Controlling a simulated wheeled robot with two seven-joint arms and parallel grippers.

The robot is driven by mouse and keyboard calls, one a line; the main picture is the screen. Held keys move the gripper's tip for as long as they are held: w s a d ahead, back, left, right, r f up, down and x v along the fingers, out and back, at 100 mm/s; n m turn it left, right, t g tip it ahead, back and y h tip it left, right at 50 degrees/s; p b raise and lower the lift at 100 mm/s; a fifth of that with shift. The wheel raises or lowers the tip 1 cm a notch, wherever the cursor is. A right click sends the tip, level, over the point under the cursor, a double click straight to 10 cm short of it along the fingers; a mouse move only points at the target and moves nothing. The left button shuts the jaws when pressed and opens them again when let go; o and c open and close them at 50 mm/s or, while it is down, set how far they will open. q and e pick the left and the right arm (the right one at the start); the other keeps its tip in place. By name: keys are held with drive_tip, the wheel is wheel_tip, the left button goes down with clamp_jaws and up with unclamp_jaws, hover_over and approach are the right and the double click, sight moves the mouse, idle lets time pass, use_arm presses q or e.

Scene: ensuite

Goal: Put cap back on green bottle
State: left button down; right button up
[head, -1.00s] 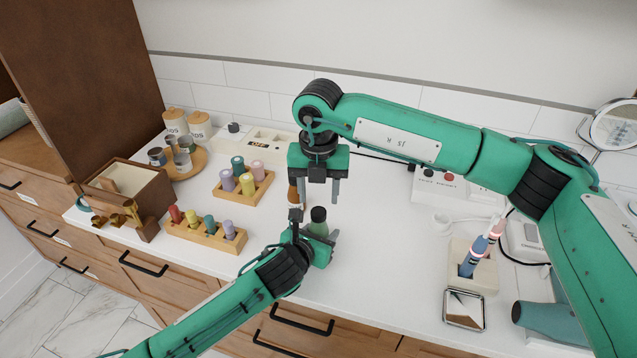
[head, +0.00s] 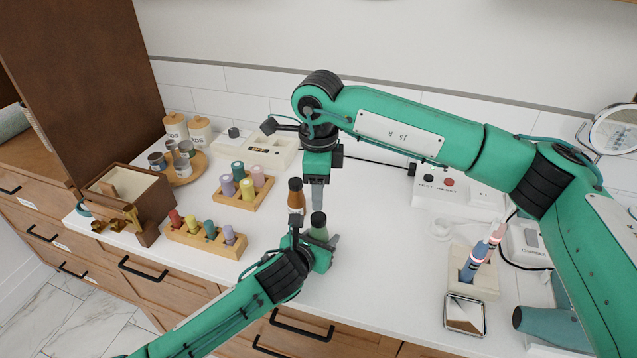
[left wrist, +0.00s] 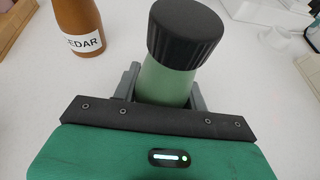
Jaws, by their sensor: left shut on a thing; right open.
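The green bottle (head: 319,234) stands on the counter with a black cap (head: 318,219) on its top. In the left wrist view the ribbed cap (left wrist: 186,33) covers the mouth of the green bottle (left wrist: 166,84); I cannot tell how tightly it sits. My left gripper (head: 325,250) is shut around the bottle's body; its fingers show on both sides in the left wrist view. My right gripper (head: 317,208) points down just above the cap, seen edge-on, so its fingers overlap. It is open and looks empty; any contact with the cap is unclear.
A brown bottle (head: 296,198) with a dark cap stands close behind and left; its label shows in the left wrist view (left wrist: 80,25). Wooden racks (head: 205,240) of coloured bottles stand left. A toothbrush holder (head: 475,280) and mirror (head: 464,314) stand right. The counter between is clear.

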sight(319, 217)
drive_tip(key=n, duration=0.6)
drive_tip(key=shift+r, duration=0.4)
drive_tip(key=shift+f, duration=4)
drive_tip(key=shift+c, duration=0.2)
drive_tip(key=c, duration=1)
drive_tip(key=o, duration=1.2)
